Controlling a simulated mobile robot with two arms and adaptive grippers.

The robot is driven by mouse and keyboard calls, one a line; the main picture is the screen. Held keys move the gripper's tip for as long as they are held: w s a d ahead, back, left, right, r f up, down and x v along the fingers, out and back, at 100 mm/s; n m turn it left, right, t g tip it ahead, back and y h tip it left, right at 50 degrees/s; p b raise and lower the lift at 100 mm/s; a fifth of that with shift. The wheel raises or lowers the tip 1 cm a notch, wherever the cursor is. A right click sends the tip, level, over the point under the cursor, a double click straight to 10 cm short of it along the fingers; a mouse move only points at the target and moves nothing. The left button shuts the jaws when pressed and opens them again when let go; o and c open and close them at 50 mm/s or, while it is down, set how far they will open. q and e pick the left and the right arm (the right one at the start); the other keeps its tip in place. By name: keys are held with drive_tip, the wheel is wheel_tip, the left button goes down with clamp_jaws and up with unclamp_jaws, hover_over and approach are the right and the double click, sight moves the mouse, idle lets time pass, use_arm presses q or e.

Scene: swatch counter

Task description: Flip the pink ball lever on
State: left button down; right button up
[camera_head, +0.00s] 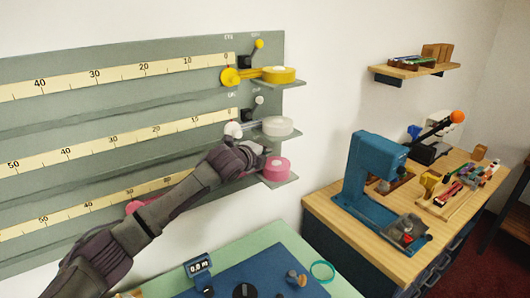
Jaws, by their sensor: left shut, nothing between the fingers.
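The grey wall panel (120,110) carries three rows of scales. The top row has a small lever with a yellow ball (258,43), and the middle row has one with a pale ball (259,99). At the matching place in the bottom row my left gripper (258,153) is shut and empty, just above and left of the pink roll (277,166). The pink ball lever cannot be made out; my gripper and forearm cover that area. Whether the gripper touches it cannot be told. My right gripper is not in view.
A yellow roll (279,74) and a white roll (278,125) sit on small ledges above. A pink piece (140,204) shows partly behind my forearm. Below is a blue mat (245,270) with a small display (198,268). A blue press (376,165) stands at right.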

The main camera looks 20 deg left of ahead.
use_arm(q)
drive_tip(key=shift+s+t+b, duration=0.1)
drive_tip(key=shift+t+b, duration=0.3)
drive_tip(key=shift+b, duration=0.25)
